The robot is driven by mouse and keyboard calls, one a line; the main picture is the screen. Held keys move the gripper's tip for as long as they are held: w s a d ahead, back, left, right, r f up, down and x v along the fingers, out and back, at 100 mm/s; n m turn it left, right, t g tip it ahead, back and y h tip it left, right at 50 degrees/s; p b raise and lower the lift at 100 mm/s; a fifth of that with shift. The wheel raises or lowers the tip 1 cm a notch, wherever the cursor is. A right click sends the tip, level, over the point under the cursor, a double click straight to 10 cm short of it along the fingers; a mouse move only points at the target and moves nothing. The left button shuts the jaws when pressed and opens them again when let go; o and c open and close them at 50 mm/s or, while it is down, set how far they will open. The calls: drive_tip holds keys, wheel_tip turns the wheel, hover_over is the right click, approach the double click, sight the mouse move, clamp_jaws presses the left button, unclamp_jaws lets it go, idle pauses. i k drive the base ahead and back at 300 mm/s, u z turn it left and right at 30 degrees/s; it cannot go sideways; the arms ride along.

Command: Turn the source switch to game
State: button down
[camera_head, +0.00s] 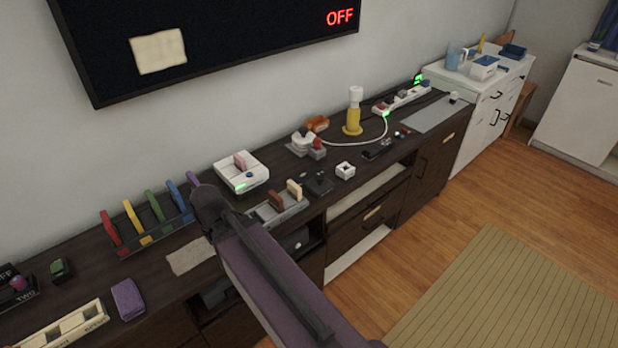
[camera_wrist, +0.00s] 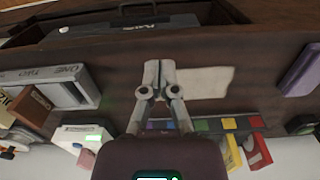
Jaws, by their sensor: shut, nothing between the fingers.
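No control in view can be read as the source switch with a "game" mark. A dark box with a pink knob (camera_head: 18,284), lettered "OFF" and "TWO", is cut by the left edge of the head view. A grey holder (camera_head: 268,213) with a brown and a beige piece shows "ONE" and "TWO" in the wrist view (camera_wrist: 62,82). My gripper (camera_wrist: 152,72) is shut and empty over the dark cabinet top, beside a pale flat patch (camera_wrist: 205,82). In the head view my arm hides the fingers.
A rack of coloured upright pieces (camera_head: 150,233), a purple block (camera_head: 128,299) and a lettered cream tray (camera_head: 62,329) are on the cabinet (camera_head: 100,265). A white box with a green light (camera_head: 241,172) stands behind the grey holder. A wall screen (camera_head: 230,35) reads "OFF".

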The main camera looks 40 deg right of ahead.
sight(319, 176)
drive_tip(key=z, duration=0.7)
drive_tip(key=k, duration=0.2)
drive_tip(key=z, duration=0.45)
